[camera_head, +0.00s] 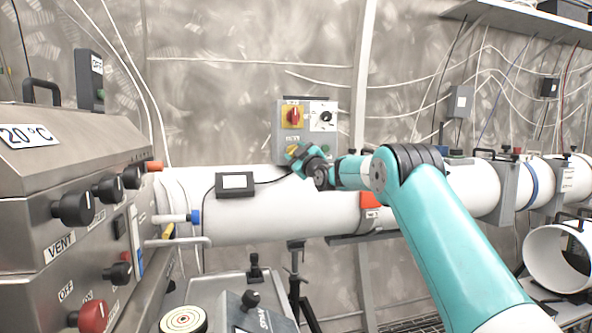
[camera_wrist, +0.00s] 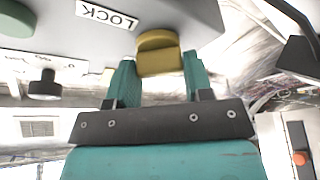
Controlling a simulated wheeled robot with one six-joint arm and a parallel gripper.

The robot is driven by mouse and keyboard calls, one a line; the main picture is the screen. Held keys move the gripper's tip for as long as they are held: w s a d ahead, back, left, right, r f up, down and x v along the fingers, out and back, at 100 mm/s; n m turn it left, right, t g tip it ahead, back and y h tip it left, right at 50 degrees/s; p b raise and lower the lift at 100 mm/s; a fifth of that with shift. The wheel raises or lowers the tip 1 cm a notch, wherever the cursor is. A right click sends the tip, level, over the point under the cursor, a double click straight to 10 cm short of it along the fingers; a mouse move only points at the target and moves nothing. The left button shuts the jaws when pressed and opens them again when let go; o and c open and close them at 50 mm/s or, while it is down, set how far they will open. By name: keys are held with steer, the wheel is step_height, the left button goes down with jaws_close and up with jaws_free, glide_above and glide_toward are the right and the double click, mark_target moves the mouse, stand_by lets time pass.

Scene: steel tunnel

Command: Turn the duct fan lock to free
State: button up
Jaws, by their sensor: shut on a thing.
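A grey control box (camera_head: 284,126) hangs on the wall above the white duct. In the wrist view, a yellow knob (camera_wrist: 158,45) stands out from its face next to a LOCK label (camera_wrist: 107,15), which appears upside down. My gripper (camera_wrist: 160,66) has one teal finger on each side of this knob and is shut on it. In the head view, my gripper (camera_head: 300,156) is at the lower part of the box and mostly covers the knob. The knob's pointer and exact setting cannot be read.
The same box carries a red knob on a yellow plate (camera_head: 292,116) and a white dial plate with a black knob (camera_head: 324,116). A green button (camera_wrist: 14,20) shows in the wrist view. The white duct (camera_head: 280,212) runs below my arm. A steel panel (camera_head: 40,190) stands at left.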

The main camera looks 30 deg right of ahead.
steer(key=shift+r+n+g+y+b, duration=0.1)
steer(key=shift+n+g+y+b, duration=0.4)
steer(key=shift+n, duration=1.25)
steer(key=shift+r+n+g+y+b, duration=0.1)
steer(key=shift+n+g+y+b, duration=0.4)
steer(key=shift+n, duration=1.2)
steer(key=shift+n+g+y+b, duration=0.15)
steer(key=shift+n+g, duration=0.55)
steer(key=shift+n, duration=1.05)
steer(key=o, duration=0.9)
steer(key=shift+f, duration=0.1)
steer(key=s+b, duration=0.2)
steer(key=s, duration=0.3)
steer(key=s+d+b, duration=0.1)
steer(key=s+b, duration=0.1)
steer(key=s, duration=0.4)
steer(key=s+d+b, duration=0.1)
steer(key=s+b, duration=0.1)
steer(key=s, duration=0.4)
steer(key=shift+s, duration=0.15)
